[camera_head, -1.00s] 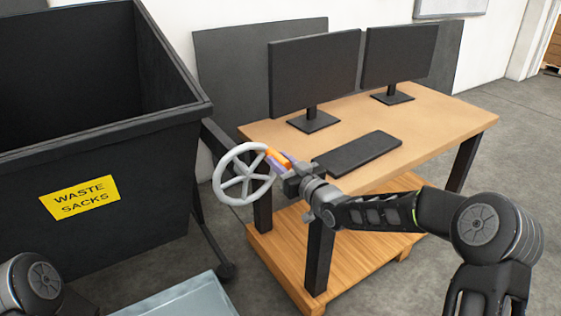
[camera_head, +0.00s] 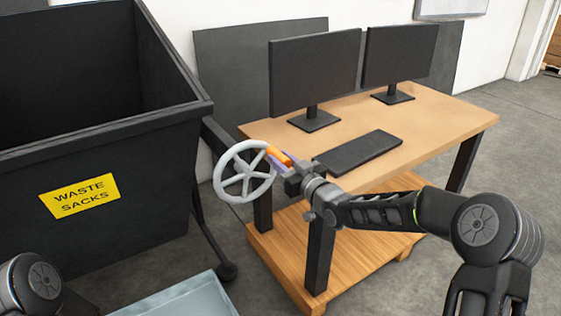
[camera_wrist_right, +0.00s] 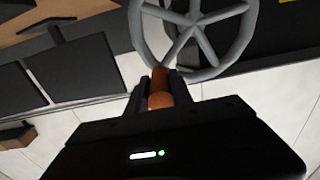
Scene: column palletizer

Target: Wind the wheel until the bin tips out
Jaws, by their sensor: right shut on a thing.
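The grey spoked wheel (camera_head: 232,188) stands beside the black bin (camera_head: 110,140), which has a yellow "WASTE SACKS" label and sits upright. An orange handle (camera_head: 278,155) sticks out from the wheel's rim at its upper right. My right gripper (camera_head: 280,160) is shut on the orange handle. In the right wrist view, the handle (camera_wrist_right: 160,88) lies between the two fingers, with the wheel (camera_wrist_right: 238,45) beyond it. Of my left arm only a rounded link shows at the lower left; the left gripper is out of view.
A wooden desk (camera_head: 440,115) with two monitors (camera_head: 315,75) and a black keyboard (camera_head: 358,152) stands close behind my right arm. A wooden pallet (camera_head: 345,250) lies under it. A pale blue-grey surface (camera_head: 185,300) is at the bottom. Grey floor is open at the right.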

